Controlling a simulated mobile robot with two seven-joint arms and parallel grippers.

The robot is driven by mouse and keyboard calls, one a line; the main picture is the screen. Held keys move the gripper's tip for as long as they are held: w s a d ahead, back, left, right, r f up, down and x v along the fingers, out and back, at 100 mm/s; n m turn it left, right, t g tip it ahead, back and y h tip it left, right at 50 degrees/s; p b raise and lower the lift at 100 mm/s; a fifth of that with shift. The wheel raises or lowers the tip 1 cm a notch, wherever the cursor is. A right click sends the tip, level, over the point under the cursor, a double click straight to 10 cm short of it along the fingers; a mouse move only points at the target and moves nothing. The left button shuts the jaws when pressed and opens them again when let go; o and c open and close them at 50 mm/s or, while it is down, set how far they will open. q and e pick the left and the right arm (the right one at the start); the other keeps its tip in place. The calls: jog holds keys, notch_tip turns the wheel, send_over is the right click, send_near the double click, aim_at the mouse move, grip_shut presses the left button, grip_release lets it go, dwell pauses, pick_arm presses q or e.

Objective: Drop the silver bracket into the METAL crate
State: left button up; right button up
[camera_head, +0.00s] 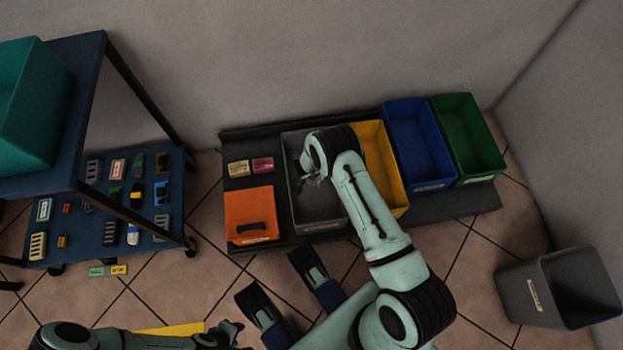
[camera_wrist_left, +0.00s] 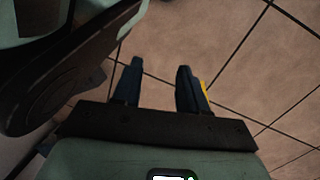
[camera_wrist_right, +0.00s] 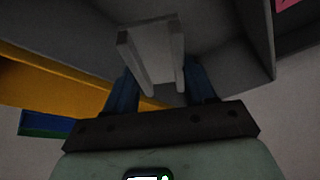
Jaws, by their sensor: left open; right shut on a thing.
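The silver bracket (camera_wrist_right: 152,50) is a grey U-shaped channel in the right wrist view. My right gripper (camera_wrist_right: 160,85) is shut on it. In the head view my right gripper (camera_head: 311,176) is over the grey crate (camera_head: 324,224), and the arm hides part of the crate. The right wrist view shows grey crate walls (camera_wrist_right: 255,35) around the bracket. The crate's label is too small to read. My left gripper (camera_wrist_left: 158,75) is open and empty above the tiled floor; it also shows at the bottom of the head view (camera_head: 232,336).
A cart shelf (camera_head: 88,238) holds several small parts. A grey bin (camera_head: 560,288) stands at the right.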

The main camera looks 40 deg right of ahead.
jog(key=shift+f, duration=0.3)
jog(key=o, duration=1.2)
pick_arm(q)
jog(key=shift+s+f, duration=0.1)
jog(key=shift+s, duration=0.15)
jog(key=w+d+r+t+p, duration=0.1)
jog(key=w+r+t+p, duration=0.2)
jog(key=w+r, duration=0.4)
jog(key=shift+w+d+r+m+p, duration=0.15)
jog(key=shift+w+r+m+p, duration=0.2)
jog(key=shift+w+p, duration=0.7)
pick_arm(e)
jog(key=v, duration=1.3)
jog(key=shift+a+r, duration=0.15)
jog(key=shift+r, duration=0.05)
